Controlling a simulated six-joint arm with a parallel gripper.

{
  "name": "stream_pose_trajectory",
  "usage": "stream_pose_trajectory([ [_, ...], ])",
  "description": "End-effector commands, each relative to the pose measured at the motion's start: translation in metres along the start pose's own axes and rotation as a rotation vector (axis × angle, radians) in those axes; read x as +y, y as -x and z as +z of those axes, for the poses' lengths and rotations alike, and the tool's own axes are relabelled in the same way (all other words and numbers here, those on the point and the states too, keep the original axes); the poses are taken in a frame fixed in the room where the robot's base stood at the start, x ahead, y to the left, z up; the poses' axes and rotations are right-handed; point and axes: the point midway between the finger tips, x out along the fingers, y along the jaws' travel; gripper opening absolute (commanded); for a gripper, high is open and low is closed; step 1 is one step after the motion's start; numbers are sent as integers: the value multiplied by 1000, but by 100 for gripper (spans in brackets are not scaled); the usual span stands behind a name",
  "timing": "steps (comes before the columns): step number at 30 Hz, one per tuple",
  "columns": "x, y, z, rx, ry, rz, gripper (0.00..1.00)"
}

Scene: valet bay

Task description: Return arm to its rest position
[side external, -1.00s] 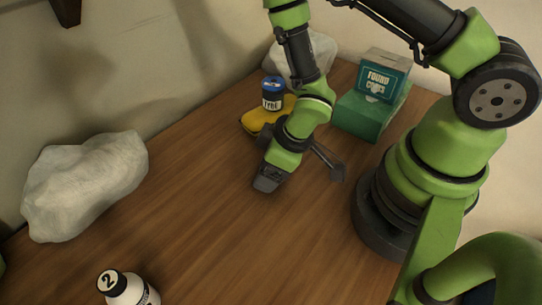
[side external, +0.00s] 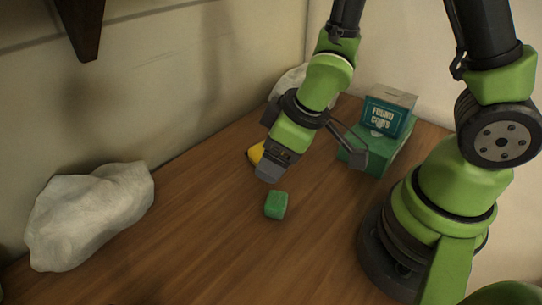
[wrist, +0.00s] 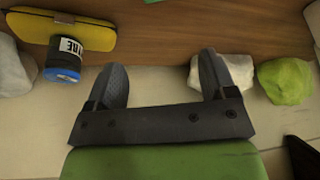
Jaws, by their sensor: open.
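My gripper (side external: 314,164) is raised above the wooden table in the side view, tilted downward. Its two fingers are spread apart with nothing between them. The wrist view also shows the open jaws (wrist: 162,68) empty, with the tabletop and wall beyond. A small green cube (side external: 276,205) lies on the table, below and apart from the near finger.
A teal "found coins" box (side external: 388,114) sits on a green box (side external: 376,152) at the back right. A pale lumpy cloth (side external: 88,213) lies at left. A yellow case (wrist: 100,28) and blue-capped bottle (wrist: 63,62) show in the wrist view. A dark bracket (side external: 84,25) hangs upper left.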

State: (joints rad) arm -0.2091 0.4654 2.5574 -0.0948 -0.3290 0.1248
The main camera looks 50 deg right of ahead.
Motion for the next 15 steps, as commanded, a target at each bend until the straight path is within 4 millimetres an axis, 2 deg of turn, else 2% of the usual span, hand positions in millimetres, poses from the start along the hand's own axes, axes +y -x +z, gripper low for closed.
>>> stream_pose_trajectory([
  [3, 13, 31, -14, 43, -93, 46, 78],
  [7, 25, 77, -22, 91, -238, 86, 78],
  [11, 28, 124, -19, 138, -388, 90, 78],
  [15, 22, 168, -7, 191, -530, 57, 78],
])
